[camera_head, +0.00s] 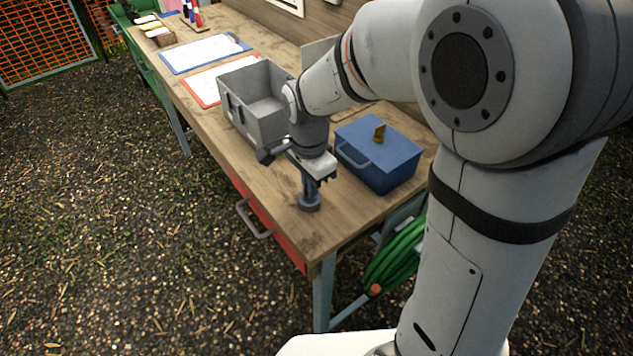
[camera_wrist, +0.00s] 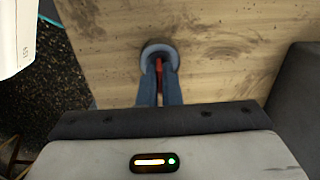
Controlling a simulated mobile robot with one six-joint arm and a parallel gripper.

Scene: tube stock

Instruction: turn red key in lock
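The lock (camera_head: 309,203) is a round blue-grey piece standing on the wooden table near its front corner. In the wrist view the lock (camera_wrist: 148,50) shows as a ring at the top of the fingers. The red key (camera_wrist: 160,66) shows as a thin red strip between my fingers at the lock. My gripper (camera_head: 307,188) points down over the lock; in the wrist view my gripper (camera_wrist: 160,82) has its fingers close together on either side of the key. The fingers hide most of the key, so its turn angle cannot be told.
A blue lidded box (camera_head: 385,165) with a brass-coloured piece on top stands right of my gripper. An open grey bin (camera_head: 240,115) stands to the left. The wooden table (camera_head: 270,205) has a red drawer (camera_head: 283,243) at its front. A green hose (camera_head: 397,255) hangs at its end.

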